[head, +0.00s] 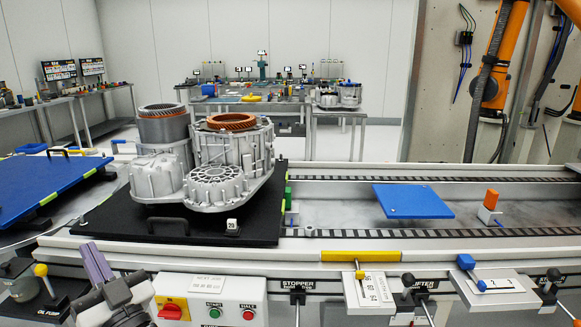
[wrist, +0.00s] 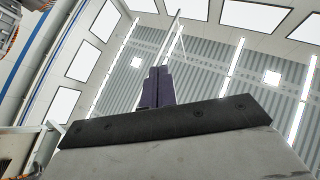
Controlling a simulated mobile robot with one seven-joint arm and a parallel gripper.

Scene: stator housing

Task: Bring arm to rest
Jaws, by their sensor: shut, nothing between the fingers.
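My gripper (head: 97,262) shows at the lower left of the head view, in front of the conveyor's near edge. Its purple fingers are together and hold nothing. In the wrist view the gripper (wrist: 156,88) points up toward the ceiling, with its fingers shut. Nothing touches the fingers in either view. The rest of my arm is mostly out of the head view below.
A stator housing (head: 225,160) stands on a black plate (head: 255,225) on the conveyor. A blue board (head: 50,185) lies at left. An orange robot arm (head: 500,60) stands at right.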

